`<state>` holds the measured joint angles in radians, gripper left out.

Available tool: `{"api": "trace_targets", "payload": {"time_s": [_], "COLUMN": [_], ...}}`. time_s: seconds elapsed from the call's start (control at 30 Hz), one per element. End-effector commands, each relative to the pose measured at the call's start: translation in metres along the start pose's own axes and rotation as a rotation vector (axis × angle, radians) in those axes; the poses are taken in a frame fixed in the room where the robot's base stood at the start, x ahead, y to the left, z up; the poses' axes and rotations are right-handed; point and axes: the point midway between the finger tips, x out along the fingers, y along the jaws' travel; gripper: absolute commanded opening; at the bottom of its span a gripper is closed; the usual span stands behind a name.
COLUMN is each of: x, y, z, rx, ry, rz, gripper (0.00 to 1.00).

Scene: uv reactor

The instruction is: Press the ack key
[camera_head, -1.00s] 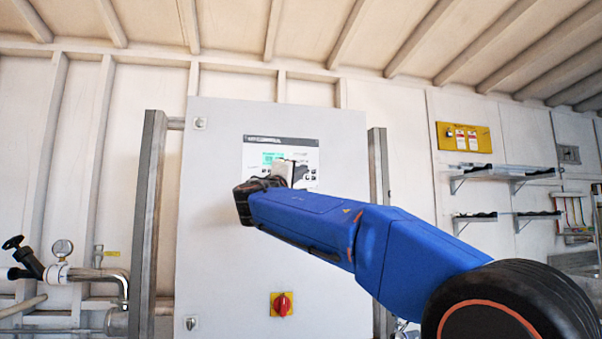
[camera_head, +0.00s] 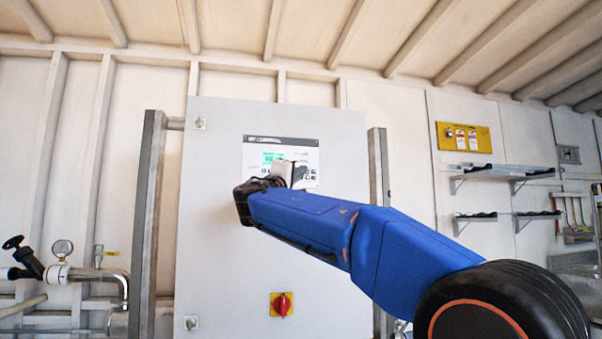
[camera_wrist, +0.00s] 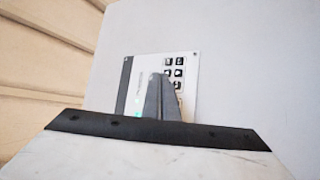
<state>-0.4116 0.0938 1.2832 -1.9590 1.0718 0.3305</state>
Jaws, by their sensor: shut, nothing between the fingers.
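The control panel (camera_head: 281,143) is a white plate with a dark top strip and a lit green screen (camera_head: 272,157), set high on a grey cabinet. My gripper (camera_head: 303,171) is in front of the panel's lower part and hides some of it. In the wrist view the panel (camera_wrist: 134,83) appears turned on its side, with a block of dark-framed keys (camera_wrist: 178,72). My shut gripper (camera_wrist: 158,76) points at the panel beside these keys and covers some of them. The key labels are too small to read, so I cannot tell which is ack. I cannot tell whether the fingertips touch the panel.
The grey cabinet (camera_head: 230,240) carries a red rotary switch on a yellow plate (camera_head: 281,304) below the panel. Grey posts stand at both sides. Pipes with a gauge (camera_head: 62,248) are at left. Wall shelves (camera_head: 500,170) and a yellow board (camera_head: 464,137) are at right.

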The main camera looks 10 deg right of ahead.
Motion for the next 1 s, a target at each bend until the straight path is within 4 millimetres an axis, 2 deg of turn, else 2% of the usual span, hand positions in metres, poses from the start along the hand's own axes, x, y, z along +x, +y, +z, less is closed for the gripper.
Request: {"api": "trace_targets", "payload": {"time_s": [1.0], "x": [-0.012], "y": [0.010], "z": [0.009], "rx": [0.001], "ry": [0.000], "rz": [0.000], "gripper": [0.00]}}
